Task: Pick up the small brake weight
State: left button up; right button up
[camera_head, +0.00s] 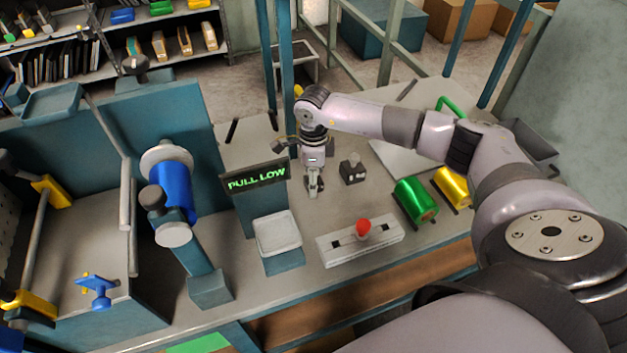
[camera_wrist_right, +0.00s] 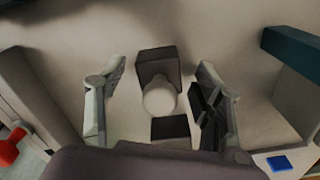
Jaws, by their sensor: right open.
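The brake weight is a small dark block with a round knob (camera_head: 352,171). It stands on the bench just right of my right gripper (camera_head: 314,188) in the head view. My right gripper points down over the bench, open and empty. In the right wrist view the dark block (camera_wrist_right: 157,62) with its pale round knob lies between the two spread fingers, with space on both sides. A second dark patch (camera_wrist_right: 170,128) shows nearer the palm; I cannot tell what it is. My left gripper is not in view.
A "PULL LOW" display (camera_head: 256,180) and a pale-topped scale (camera_head: 278,232) stand left of the gripper. A slotted plate (camera_head: 340,248) with a red knob (camera_head: 363,228) lies in front. Green (camera_head: 414,200) and gold (camera_head: 451,187) rolls sit right. A blue roll (camera_head: 174,190) is further left.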

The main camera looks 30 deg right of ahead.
jog(key=shift+c, duration=0.2)
grip_shut()
dwell(0.6)
jog(key=shift+r, duration=0.1)
